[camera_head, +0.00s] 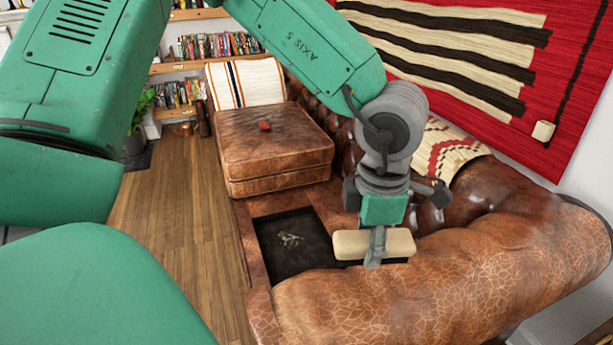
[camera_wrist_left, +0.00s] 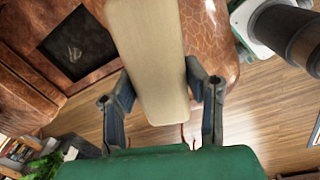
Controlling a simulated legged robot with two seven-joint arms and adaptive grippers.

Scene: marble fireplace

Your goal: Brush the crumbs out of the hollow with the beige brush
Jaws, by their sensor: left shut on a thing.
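The beige brush (camera_head: 350,245) is held by my left gripper (camera_head: 377,248) above the right edge of the hollow, beside the sofa's near arm. In the left wrist view the brush (camera_wrist_left: 152,55) lies between the two fingers of the left gripper (camera_wrist_left: 160,100), which is shut on it. The hollow (camera_head: 275,262) is a dark square recess in the brown leather sofa seat. A small pile of pale crumbs (camera_head: 289,238) lies on its floor, apart from the brush. The hollow (camera_wrist_left: 97,42) and crumbs (camera_wrist_left: 73,53) also show in the left wrist view. My right gripper is not in view.
A leather cushion block (camera_head: 270,150) with a small red item (camera_head: 265,126) on top stands behind the hollow. The sofa's thick arm (camera_head: 400,300) is close in front. Wooden floor (camera_head: 180,220) is clear to the left. Bookshelves (camera_head: 215,47) stand behind.

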